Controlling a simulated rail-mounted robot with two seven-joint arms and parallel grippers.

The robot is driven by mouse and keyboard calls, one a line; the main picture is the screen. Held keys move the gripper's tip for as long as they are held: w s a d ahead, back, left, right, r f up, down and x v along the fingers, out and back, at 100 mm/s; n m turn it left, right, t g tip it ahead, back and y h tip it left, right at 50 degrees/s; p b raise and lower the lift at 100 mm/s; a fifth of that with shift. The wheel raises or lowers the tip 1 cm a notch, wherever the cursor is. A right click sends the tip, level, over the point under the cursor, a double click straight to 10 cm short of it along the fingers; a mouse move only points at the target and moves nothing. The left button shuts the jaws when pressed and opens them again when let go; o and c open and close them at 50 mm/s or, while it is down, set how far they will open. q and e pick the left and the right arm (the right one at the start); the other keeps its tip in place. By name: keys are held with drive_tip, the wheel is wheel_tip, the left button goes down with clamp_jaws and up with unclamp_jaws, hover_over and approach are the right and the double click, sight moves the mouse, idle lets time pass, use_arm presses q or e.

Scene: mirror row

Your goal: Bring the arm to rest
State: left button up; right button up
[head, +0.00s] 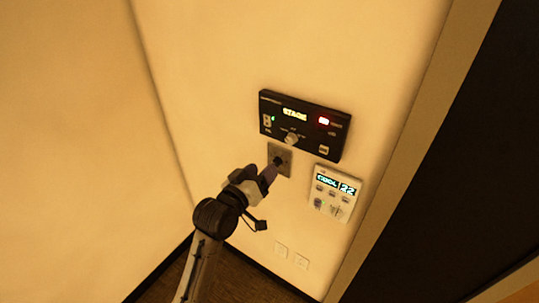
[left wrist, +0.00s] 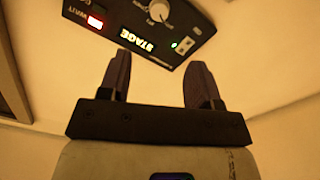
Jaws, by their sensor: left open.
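My left gripper (head: 271,171) is raised in front of the wall, near a small grey switch plate (head: 284,152). In the left wrist view the left gripper (left wrist: 158,80) has its two dark fingers apart, with nothing between them. A black control panel (head: 304,124) with a lit "STAGE" display, a red light and a pale knob is on the wall just above the gripper. The panel also shows upside down in the left wrist view (left wrist: 150,44), beyond the fingertips. The gripper partly covers the switch plate, and I cannot tell whether it touches it. My right gripper is not in view.
A white thermostat (head: 335,192) reading "COOL 22" is on the wall to the right of the gripper. Two small wall plates (head: 291,256) sit low on the wall. A dark doorway with a pale frame (head: 415,140) stands at the right. The wall at the left is bare.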

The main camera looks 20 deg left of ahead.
use_arm(q)
drive_tip(key=s+a+f+m+g+y+p, duration=0.1)
drive_tip(key=s+f, duration=0.5)
drive_tip(key=s, duration=0.8)
drive_tip(key=s+a+f+m+g+y+p, duration=0.1)
drive_tip(key=s+f+g+p, duration=0.4)
drive_tip(key=s, duration=0.8)
drive_tip(key=s+a+f+m+g+y+p, duration=0.1)
drive_tip(key=s+a+f+g+y+p, duration=0.2)
drive_tip(key=s+f+g, duration=0.4)
drive_tip(key=s+a+p, duration=0.1)
drive_tip(key=s, duration=0.6)
drive_tip(key=shift+s+f+g, duration=0.2)
drive_tip(key=shift+s+g, duration=0.1)
drive_tip(key=shift+s, duration=0.05)
drive_tip(key=shift+w, duration=0.1)
